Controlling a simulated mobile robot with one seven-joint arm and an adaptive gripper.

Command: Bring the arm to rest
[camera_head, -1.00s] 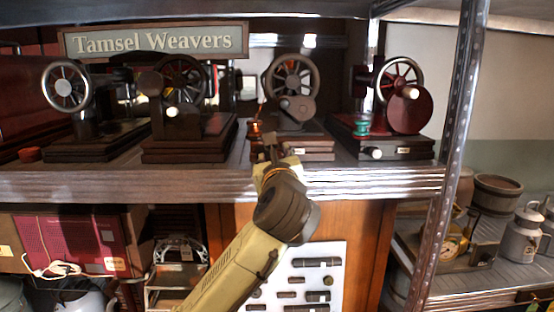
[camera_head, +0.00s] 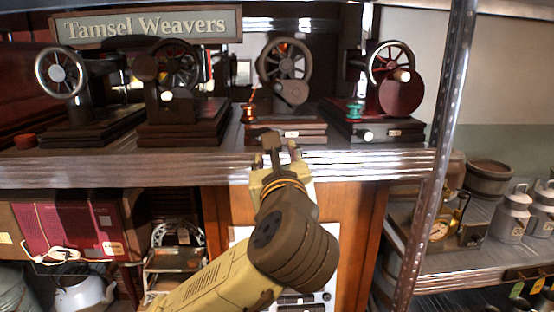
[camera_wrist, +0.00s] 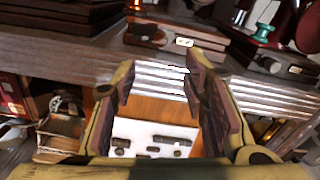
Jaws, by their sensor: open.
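My gripper (camera_head: 281,152) is open and empty, in front of the front edge of the shelf (camera_head: 110,168) in the head view. In the wrist view my gripper (camera_wrist: 165,85) shows two dark-padded fingers spread apart, with only the shelf edge and a white panel behind the gap. My arm reaches up from the bottom of the head view, with the wrist bent toward the shelf. Whether the fingers touch the shelf edge I cannot tell.
Several hand-cranked machines stand on the shelf, one with a red wheel housing (camera_head: 400,92). A copper-coloured spool (camera_head: 248,114) and a green spool (camera_head: 355,110) stand among them. A metal post (camera_head: 440,150) rises at the right. A white panel (camera_wrist: 150,137) hangs below the shelf.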

